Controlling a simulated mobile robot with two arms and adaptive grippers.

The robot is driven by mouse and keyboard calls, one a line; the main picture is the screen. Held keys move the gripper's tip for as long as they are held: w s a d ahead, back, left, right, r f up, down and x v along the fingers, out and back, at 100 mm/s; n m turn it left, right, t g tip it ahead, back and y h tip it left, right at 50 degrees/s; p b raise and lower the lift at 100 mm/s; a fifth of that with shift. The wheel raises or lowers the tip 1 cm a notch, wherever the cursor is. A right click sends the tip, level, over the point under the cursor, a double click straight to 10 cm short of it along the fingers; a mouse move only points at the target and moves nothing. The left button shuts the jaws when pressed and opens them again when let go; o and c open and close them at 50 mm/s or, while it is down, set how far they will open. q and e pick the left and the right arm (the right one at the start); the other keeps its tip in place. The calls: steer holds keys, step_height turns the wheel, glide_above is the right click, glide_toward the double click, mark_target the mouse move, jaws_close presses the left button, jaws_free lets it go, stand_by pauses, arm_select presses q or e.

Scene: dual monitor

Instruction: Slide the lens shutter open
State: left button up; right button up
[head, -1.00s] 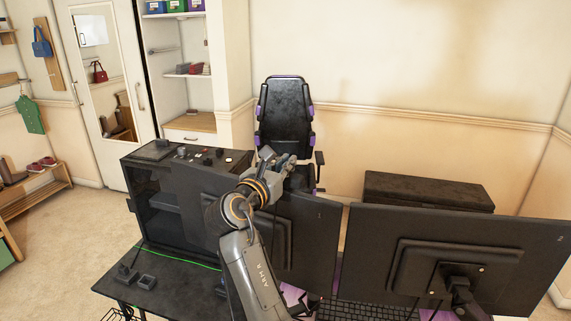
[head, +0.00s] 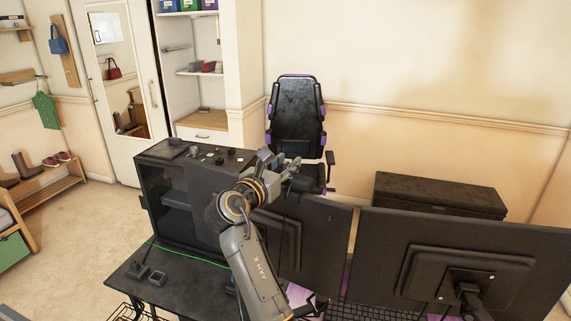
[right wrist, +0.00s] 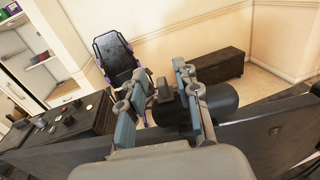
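A dark rounded cylinder that looks like a webcam (right wrist: 215,102) sits at the top edge of the left monitor in the right wrist view. A small dark tab (right wrist: 164,90), perhaps its lens shutter, shows between my fingers. Whether the shutter is open or closed cannot be seen. My right gripper (right wrist: 158,98) is open, with its two fingers apart on either side of the tab; contact is unclear. In the head view my right gripper (head: 285,167) is above the left monitor (head: 318,235), and the webcam is hidden. My left gripper is not in view.
The right monitor (head: 470,260) stands beside the left one. A dark computer case (head: 165,205) with small items on top stands on the desk (head: 185,283) at left. An office chair (head: 298,120) and a dark chest (head: 440,195) are behind the monitors.

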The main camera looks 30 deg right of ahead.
mark_target(285, 163)
step_height(285, 163, up, 10)
stand_by(0.5)
stand_by(0.5)
